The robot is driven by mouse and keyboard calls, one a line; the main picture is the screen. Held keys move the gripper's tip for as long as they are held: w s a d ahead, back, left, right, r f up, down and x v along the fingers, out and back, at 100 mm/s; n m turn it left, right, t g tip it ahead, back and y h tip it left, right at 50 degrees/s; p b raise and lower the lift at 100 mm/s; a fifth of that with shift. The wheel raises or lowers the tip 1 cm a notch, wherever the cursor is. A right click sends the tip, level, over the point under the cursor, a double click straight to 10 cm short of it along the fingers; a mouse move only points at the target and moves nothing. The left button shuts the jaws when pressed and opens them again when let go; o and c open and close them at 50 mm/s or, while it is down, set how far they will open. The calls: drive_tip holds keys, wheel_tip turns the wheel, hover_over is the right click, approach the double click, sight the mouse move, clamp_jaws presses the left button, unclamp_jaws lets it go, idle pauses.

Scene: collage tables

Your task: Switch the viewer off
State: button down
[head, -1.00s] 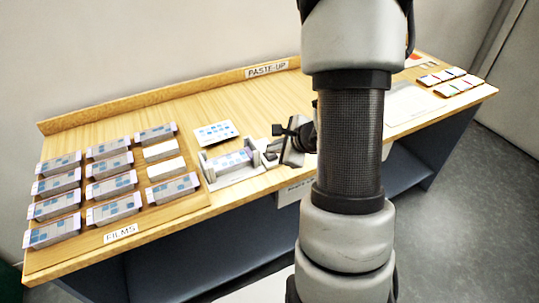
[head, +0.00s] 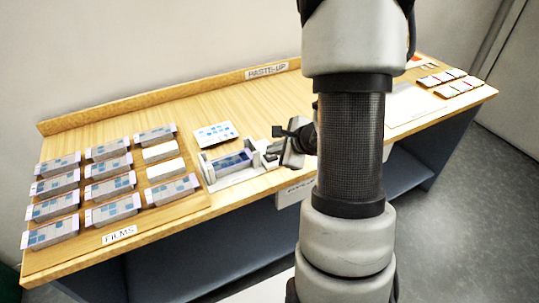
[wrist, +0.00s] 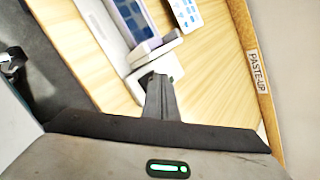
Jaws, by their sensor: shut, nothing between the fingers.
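The viewer (head: 207,172) is a pale grey frame on the table, left of my gripper in the head view, with a dark blue film (head: 234,160) lying in it. Its panel looks dim. In the wrist view the viewer (wrist: 143,48) shows at the top, partly cut off. My gripper (head: 270,150) is shut and empty, with its fingertips at the viewer's right end. In the wrist view the fingers (wrist: 158,80) reach a white block at that end; I cannot tell whether they touch it. Any switch there is hidden by the fingers.
Rows of film blocks (head: 110,187) stand on the left above the FILMS label (head: 119,234). A card with blue squares (head: 215,133) lies behind the viewer. Small coloured pieces (head: 452,83) lie at the far right. A raised edge with the PASTE-UP label (head: 266,71) runs along the back.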

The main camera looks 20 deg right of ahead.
sight(273, 158)
drive_tip(key=shift+r, duration=0.6)
wheel_tip(273, 158, up, 6)
drive_tip(key=p, duration=0.4)
